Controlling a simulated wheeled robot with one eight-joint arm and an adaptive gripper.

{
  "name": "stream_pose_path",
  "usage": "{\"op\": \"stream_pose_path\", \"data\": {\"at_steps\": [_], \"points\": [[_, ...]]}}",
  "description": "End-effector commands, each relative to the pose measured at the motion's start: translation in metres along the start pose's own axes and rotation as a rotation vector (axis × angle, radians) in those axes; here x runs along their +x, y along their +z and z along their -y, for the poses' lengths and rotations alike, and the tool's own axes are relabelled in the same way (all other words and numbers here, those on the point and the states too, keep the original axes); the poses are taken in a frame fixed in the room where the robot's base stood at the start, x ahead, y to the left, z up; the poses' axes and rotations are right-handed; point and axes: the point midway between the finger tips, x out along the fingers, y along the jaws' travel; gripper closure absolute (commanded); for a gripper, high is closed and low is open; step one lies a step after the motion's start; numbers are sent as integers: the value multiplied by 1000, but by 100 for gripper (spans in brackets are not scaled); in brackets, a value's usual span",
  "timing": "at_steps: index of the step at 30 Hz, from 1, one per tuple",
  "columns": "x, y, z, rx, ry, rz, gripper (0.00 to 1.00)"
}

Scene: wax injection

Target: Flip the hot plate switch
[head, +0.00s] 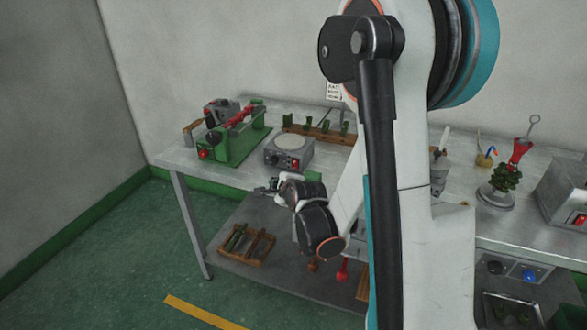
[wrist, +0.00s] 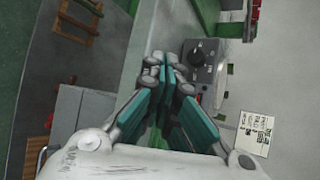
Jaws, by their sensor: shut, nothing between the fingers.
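The hot plate (head: 276,154) is a grey box with a pale round top, standing on the metal bench left of my arm. In the head view a small red switch (head: 295,164) shows on its front panel. My gripper (head: 262,189) is in front of the bench edge, below the hot plate's front. In the wrist view my gripper (wrist: 166,62) has its teal fingers together, empty, appearing just beside the panel; contact cannot be told.
A green-and-red machine (head: 237,138) stands left of the hot plate. A wooden rack (head: 318,132) is behind it. The lower shelf holds a wooden frame (head: 247,244). A paper card (wrist: 256,133) lies near the panel in the wrist view. Open floor lies left.

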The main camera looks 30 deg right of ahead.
Motion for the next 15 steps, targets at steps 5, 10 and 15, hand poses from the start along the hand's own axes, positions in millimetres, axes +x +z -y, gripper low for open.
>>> {"op": "stream_pose_path", "data": {"at_steps": [5,10,15], "points": [[2,-2,2,-1,0,0,100],[13,-10,10,0,0,-2,100],[29,-22,21,0,0,-2,100]]}}
